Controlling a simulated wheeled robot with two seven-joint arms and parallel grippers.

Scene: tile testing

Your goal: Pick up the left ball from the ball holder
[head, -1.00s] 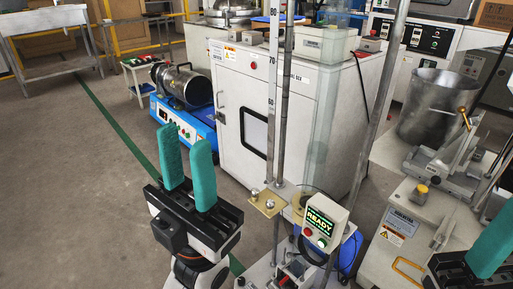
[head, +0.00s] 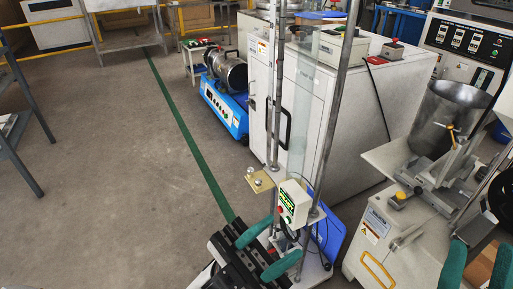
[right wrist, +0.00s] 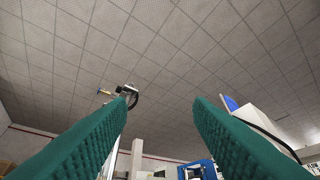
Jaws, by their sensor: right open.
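The ball holder (head: 265,186) is a small brass-coloured plate on the metal column of the test stand in the head view. Two small silver balls sit on it, the left ball (head: 250,171) and the right ball (head: 258,183). My left gripper (head: 268,248) has two teal fingers, spread apart with nothing seen between them. It is below the holder in the picture, near the stand's base. My right gripper (head: 477,267) is at the bottom right, far from the holder. Its open teal fingers also show in the right wrist view (right wrist: 163,100), with only ceiling and background between them.
A white cabinet (head: 340,95) stands behind. A machine with a metal pot (head: 447,115) is at right.

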